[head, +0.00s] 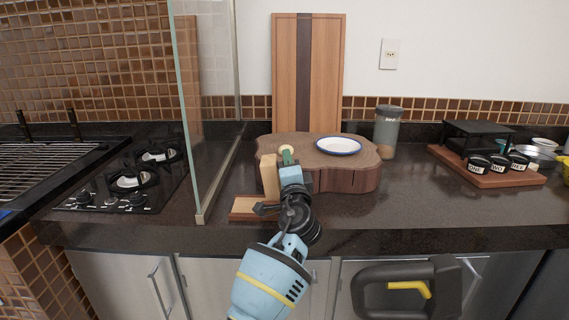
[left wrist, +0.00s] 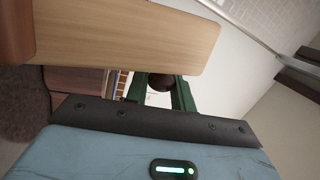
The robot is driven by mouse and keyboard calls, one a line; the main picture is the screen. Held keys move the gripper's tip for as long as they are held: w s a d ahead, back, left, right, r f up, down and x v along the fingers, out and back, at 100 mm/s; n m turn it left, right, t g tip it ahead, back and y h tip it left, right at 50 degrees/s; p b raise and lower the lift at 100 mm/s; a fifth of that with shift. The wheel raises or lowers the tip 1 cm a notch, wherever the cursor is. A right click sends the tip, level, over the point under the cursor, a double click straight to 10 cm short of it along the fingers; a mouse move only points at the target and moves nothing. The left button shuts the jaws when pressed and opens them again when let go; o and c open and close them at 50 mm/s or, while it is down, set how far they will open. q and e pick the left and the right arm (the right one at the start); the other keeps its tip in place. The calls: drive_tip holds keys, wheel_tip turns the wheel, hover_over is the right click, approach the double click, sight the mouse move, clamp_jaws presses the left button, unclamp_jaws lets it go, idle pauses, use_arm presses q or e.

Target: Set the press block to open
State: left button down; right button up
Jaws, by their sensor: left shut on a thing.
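The press block is a light wooden press with a flat base (head: 245,208) near the counter's front and an upright wooden flap (head: 269,177) standing on edge above it. In the left wrist view a pale wooden board (left wrist: 120,35), which looks like this flap, fills the upper left. My left gripper (head: 286,157) is at the flap's right side. The gripper and arm hide part of the press. My right gripper is not in view.
A wood slab (head: 350,180) with a blue-rimmed plate (head: 338,146) stands just behind. A glass panel (head: 207,110) and a gas hob (head: 125,185) are to the left. A grey jar (head: 387,126) and a tray of black cups (head: 487,180) are right. The right front counter is clear.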

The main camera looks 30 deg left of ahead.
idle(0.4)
use_arm(q)
drive_tip(key=c, duration=1.2)
unclamp_jaws()
drive_tip(key=shift+s+d+f, duration=0.15)
drive_tip(key=shift+d, duration=0.05)
drive_tip(key=v, duration=0.7)
drive_tip(key=shift+s+b, duration=0.1)
drive_tip(key=shift+b, duration=0.2)
